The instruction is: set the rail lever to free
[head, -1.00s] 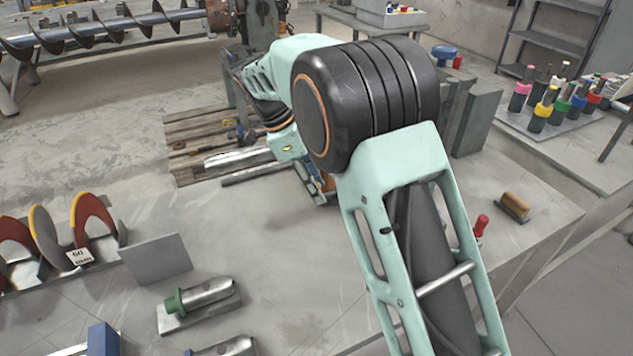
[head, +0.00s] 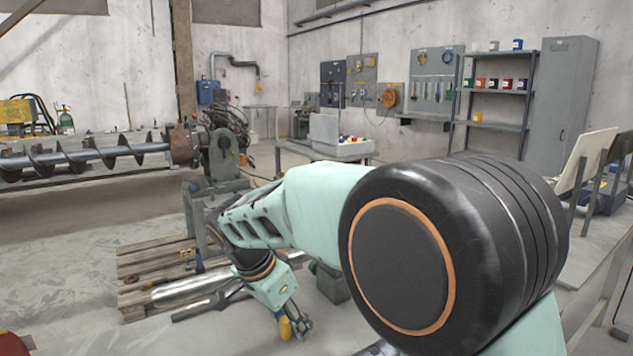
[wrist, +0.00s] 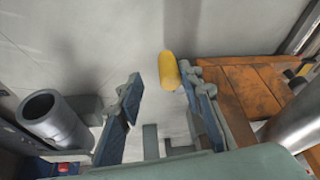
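A yellow rounded grip (wrist: 169,70), which may be the rail lever's handle, shows in the wrist view beside the tip of my right-hand finger. What it is fixed to is hidden, and I cannot tell whether the finger touches it. It also shows in the head view as a small yellow knob (head: 285,328) at my gripper (head: 298,326). The lever's setting cannot be read.
A wooden pallet (head: 130,268) with a steel cylinder (head: 180,290) lies left of my gripper. In the wrist view a hollow grey tube (wrist: 45,112) stands left and orange-brown planks (wrist: 255,90) lie right. A long auger (head: 85,158) is at the back left. My arm blocks the lower right.

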